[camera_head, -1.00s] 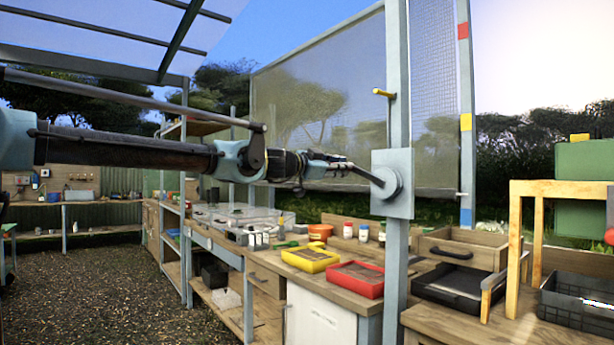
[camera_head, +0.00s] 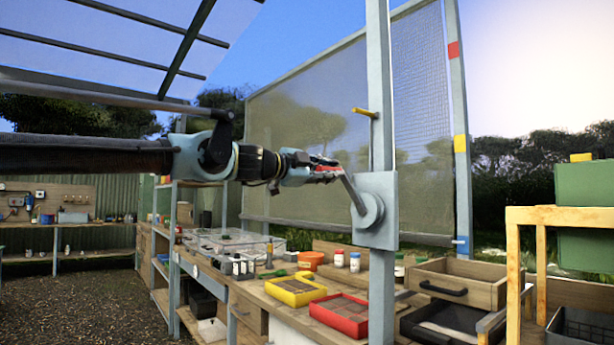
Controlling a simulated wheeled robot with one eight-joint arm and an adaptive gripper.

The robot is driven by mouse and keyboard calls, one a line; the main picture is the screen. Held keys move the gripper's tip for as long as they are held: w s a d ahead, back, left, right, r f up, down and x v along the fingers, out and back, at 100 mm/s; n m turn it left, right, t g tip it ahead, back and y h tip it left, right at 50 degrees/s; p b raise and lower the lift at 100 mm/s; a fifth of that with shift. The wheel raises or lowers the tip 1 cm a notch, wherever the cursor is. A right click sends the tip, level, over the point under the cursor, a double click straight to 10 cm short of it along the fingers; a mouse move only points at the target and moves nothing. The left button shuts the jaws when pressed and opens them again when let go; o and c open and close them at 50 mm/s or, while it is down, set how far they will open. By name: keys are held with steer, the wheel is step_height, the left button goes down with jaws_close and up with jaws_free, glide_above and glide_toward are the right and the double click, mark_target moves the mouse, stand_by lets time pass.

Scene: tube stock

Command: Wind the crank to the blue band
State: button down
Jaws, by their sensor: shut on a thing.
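The crank (camera_head: 352,193) is a grey arm on a round hub (camera_head: 370,210), fixed to a plate on the near post (camera_head: 381,90). It points up and left from the hub. My gripper (camera_head: 328,168) reaches in from the left and is shut on the crank's outer end; its fingers partly hide the handle. The mesh screen (camera_head: 310,140) hangs behind the post. Its bottom bar (camera_head: 330,228) is level with, or very near, the blue band (camera_head: 462,244) on the far post. The yellow band (camera_head: 460,143) and red band (camera_head: 454,50) are higher up.
A yellow peg (camera_head: 364,112) sticks out of the near post above the crank. Below is a workbench with a yellow tray (camera_head: 296,303), a red tray (camera_head: 352,335) and small bottles (camera_head: 355,262). A wooden frame (camera_head: 512,260) stands at right.

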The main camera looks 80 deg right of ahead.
steer(key=shift+s+a+r, duration=0.3)
steer(key=shift+r, duration=0.05)
stand_by(0.3)
steer(key=c, duration=1.4)
jaws_free()
steer(key=shift+a, duration=0.1)
steer(key=v, duration=1.2)
steer(key=shift+w, duration=0.15)
